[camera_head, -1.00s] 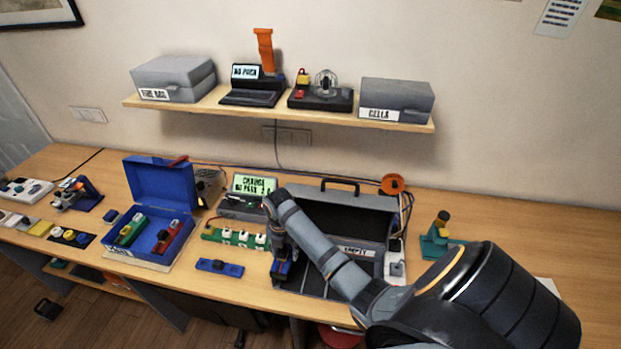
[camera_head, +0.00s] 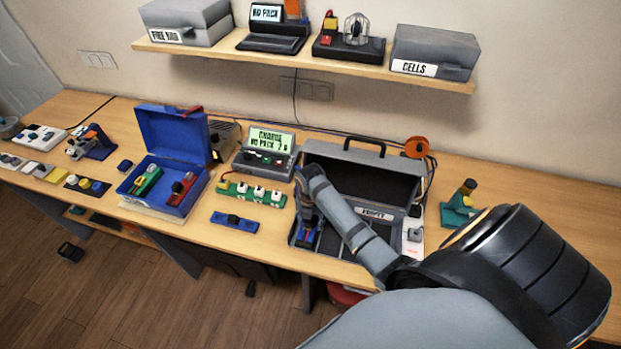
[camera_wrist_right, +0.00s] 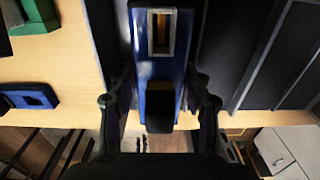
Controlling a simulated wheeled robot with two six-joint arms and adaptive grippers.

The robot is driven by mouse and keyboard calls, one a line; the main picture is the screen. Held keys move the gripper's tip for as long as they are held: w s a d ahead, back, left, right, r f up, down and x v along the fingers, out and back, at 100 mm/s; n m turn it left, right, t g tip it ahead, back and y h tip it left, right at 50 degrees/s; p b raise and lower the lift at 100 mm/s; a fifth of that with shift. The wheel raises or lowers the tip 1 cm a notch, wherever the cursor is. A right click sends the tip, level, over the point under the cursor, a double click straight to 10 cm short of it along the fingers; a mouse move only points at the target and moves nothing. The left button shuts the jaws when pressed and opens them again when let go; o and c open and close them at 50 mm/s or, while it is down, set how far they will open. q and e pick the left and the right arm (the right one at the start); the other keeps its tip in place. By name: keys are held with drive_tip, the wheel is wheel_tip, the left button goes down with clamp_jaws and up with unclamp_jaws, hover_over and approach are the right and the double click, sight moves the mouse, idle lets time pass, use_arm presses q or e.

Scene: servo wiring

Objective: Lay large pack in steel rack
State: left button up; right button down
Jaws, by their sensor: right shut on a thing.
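A blue pack (camera_head: 306,236) is in my right gripper (camera_head: 307,221) at the left end of the open grey case (camera_head: 425,203), which I take for the steel rack. The right wrist view shows the pack (camera_wrist_right: 161,72) upright in the picture between the two fingers of the right gripper (camera_wrist_right: 160,98). The pack has a metal-framed window and a dark block on it. Dark slots (camera_wrist_right: 225,50) lie to its right. Whether the pack touches the slot floor is hidden. My left gripper is out of view.
A blue box (camera_head: 172,138) with a green and a red pack stands to the left. Another blue pack (camera_head: 235,221) lies in front of a green strip (camera_head: 252,194). A charger (camera_head: 266,152) stands behind. A shelf (camera_head: 300,65) hangs above. Bare table shows at the right.

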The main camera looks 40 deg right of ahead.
drive_tip(key=shift+s+r, duration=0.1)
drive_tip(key=shift+s, duration=0.05)
drive_tip(key=c, duration=0.9)
unclamp_jaws()
drive_tip(key=shift+s+d, duration=0.15)
drive_tip(key=shift+d, duration=0.1)
drive_tip(key=shift+f, duration=0.2)
drive_tip(key=shift+a+r, duration=0.15)
drive_tip(key=shift+r, duration=0.1)
wheel_tip(320, 180, up, 7)
drive_tip(key=shift+f+b, duration=0.15)
drive_tip(key=shift+b, duration=0.75)
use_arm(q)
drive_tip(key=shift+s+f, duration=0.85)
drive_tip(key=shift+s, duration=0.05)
use_arm(e)
drive_tip(key=shift+r, duration=0.4)
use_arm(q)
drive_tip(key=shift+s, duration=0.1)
use_arm(e)
drive_tip(key=shift+f, duration=0.1)
